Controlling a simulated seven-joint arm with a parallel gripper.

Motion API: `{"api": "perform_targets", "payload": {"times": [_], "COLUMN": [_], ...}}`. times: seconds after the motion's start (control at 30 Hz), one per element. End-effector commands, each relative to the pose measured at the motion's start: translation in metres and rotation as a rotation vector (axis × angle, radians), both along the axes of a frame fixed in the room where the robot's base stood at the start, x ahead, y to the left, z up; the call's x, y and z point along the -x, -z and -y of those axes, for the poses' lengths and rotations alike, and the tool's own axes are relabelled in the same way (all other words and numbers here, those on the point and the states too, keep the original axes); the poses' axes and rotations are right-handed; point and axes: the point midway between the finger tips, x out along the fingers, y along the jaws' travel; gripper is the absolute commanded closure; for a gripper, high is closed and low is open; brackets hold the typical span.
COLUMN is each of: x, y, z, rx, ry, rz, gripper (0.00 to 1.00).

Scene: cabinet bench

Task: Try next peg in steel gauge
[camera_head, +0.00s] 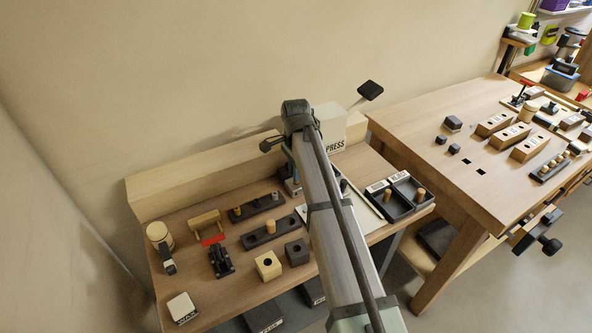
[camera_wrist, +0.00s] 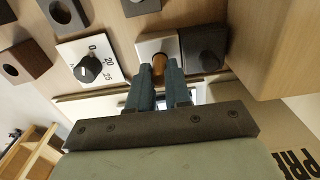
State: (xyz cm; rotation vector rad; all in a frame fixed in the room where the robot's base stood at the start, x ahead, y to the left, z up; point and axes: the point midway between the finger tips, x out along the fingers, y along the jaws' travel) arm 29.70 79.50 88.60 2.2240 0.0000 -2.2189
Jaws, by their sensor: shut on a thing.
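My gripper (camera_wrist: 158,72) is shut on a small wooden peg (camera_wrist: 159,64) in the wrist view. The peg's far end points at a pale grey square block (camera_wrist: 147,44), which looks like the steel gauge. The peg overlaps the block's face in the picture, and I cannot tell whether its end is in a hole or just above it. A dark square block (camera_wrist: 206,46) stands right beside the pale one. In the head view my arm hides the gripper and the held peg.
A dial plate (camera_wrist: 91,63) lies beside the gauge. On the bench are a wooden block with a hole (camera_head: 268,266), a dark block with a hole (camera_head: 297,251), a dark peg rack (camera_head: 288,231) and two dark trays (camera_head: 411,191). A pale raised ledge (camera_head: 200,178) runs along the back.

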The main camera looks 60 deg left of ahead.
Motion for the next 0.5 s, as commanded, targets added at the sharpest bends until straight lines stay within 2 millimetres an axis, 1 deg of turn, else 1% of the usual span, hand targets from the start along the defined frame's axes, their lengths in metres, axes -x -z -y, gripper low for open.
{"api": "perform_targets", "payload": {"times": [0.27,0.5], "x": [0.0,0.0], "y": [0.0053,0.0061], "z": [0.0,-0.0001], "rx": [0.0,0.0], "ry": [0.0,0.0], "rz": [0.0,0.0], "gripper": [1.0,1.0]}}
